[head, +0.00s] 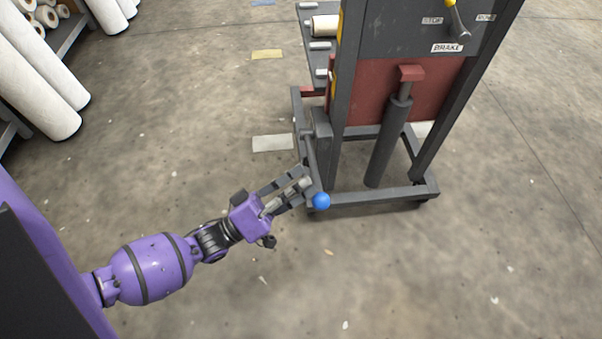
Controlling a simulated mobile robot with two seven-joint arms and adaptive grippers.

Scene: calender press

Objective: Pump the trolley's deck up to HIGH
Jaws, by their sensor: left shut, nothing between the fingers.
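The trolley (424,187) stands upper right on a dark wheeled base frame. Part of its deck (307,12) shows at the top behind the mast, with small rollers and a pale roll on it. A dark hydraulic cylinder (388,145) rises in front of a red panel. A pump lever (311,155) with a blue ball end (320,200) sticks out at the trolley's left side. My left gripper (303,187) is shut and empty, its fingertips right beside the blue ball; whether they touch cannot be told. My right gripper is not in view.
A yellow-ended handle (457,20) sits at the top above the BRAKE label (447,48). Large white rolls (38,85) lean on a rack at the upper left. Floor markings (273,143) lie left of the trolley. The floor in front is clear.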

